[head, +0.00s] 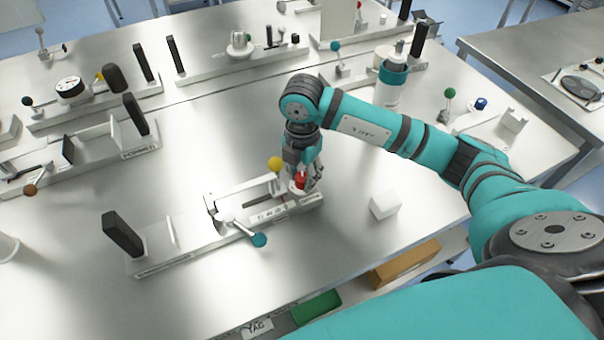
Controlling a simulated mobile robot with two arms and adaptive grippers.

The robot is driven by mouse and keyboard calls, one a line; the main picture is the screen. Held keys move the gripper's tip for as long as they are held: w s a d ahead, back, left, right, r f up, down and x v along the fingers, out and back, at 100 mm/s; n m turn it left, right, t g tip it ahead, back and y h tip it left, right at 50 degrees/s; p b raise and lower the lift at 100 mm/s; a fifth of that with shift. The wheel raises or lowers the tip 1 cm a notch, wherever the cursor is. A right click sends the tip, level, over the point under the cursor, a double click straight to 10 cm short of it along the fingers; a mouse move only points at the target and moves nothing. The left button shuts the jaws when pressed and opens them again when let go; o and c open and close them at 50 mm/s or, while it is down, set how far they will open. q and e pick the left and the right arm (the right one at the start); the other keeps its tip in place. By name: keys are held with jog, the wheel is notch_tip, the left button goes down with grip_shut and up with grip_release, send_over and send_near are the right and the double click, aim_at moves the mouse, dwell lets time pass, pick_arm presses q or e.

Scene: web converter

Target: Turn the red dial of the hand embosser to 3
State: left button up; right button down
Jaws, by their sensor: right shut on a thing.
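The hand embosser (188,240) is a long pale metal device near the front of the steel table. It has a black upright block at its left end, a teal-knobbed lever (258,240) and a yellow ball knob (275,163). The red dial (300,180) sits at its right end. My right gripper (303,183) reaches down from above and is shut on the red dial. The fingers partly cover the dial, and its numbers are too small to read. My left gripper is not in the view.
A white cube (384,205) lies right of the embosser. Similar long devices stand at the left and back, one with a black round dial (69,88). A teal-banded cylinder (391,78) stands behind my right arm. Bare table (215,130) lies left of my right wrist.

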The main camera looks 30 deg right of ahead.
aim_at(302, 176)
jog(key=shift+m, duration=0.5)
jog(key=c, duration=0.9)
grip_release()
jog(key=shift+c, duration=0.2)
notch_tip(302, 176, up, 12)
